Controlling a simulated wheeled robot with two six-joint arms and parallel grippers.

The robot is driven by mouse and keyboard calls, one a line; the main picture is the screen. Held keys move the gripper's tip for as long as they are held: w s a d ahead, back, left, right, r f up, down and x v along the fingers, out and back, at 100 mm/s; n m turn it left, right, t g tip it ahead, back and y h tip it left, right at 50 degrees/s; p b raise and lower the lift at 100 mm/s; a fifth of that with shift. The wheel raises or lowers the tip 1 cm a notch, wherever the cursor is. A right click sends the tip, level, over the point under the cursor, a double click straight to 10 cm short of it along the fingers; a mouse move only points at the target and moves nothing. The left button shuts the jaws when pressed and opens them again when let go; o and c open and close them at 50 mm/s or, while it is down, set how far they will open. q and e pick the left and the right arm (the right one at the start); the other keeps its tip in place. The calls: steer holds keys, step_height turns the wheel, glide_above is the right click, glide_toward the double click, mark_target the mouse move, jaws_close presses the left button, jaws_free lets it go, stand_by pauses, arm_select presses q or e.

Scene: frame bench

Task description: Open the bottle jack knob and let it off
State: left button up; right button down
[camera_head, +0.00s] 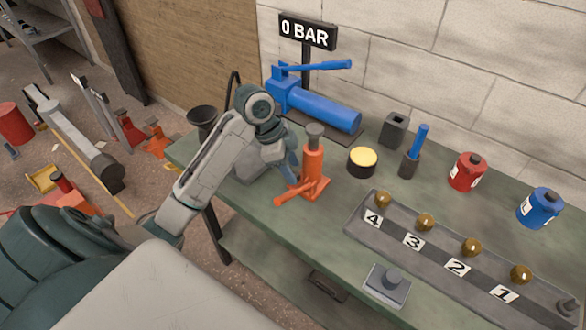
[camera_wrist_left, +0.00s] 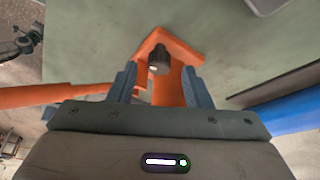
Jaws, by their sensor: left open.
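The orange bottle jack (camera_head: 313,160) stands upright on the green bench, with a grey ram top and an orange handle (camera_head: 292,194) sticking out low toward the front left. My left gripper (camera_head: 293,172) is beside the jack, on its left in the head view. In the left wrist view, its two blue-grey fingers are apart, and the gripper (camera_wrist_left: 159,76) is open. A short dark knob-like piece (camera_wrist_left: 160,58) shows between and just beyond the fingertips, against the jack's orange base (camera_wrist_left: 178,43). I cannot tell whether either finger touches it. My right gripper is not in view.
A blue hand pump (camera_head: 318,105) stands behind the jack under a "0 BAR" sign (camera_head: 307,33). A yellow-topped round tin (camera_head: 362,162) is to its right. A numbered tray (camera_head: 440,268) with brass knobs fills the front right. A dark funnel-like cup (camera_head: 201,118) is at the left edge.

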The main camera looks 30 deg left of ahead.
arm_select(q)
steer(key=shift+d+f, duration=0.25)
steer(key=shift+f, duration=0.4)
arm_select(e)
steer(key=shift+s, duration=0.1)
arm_select(q)
jaws_close()
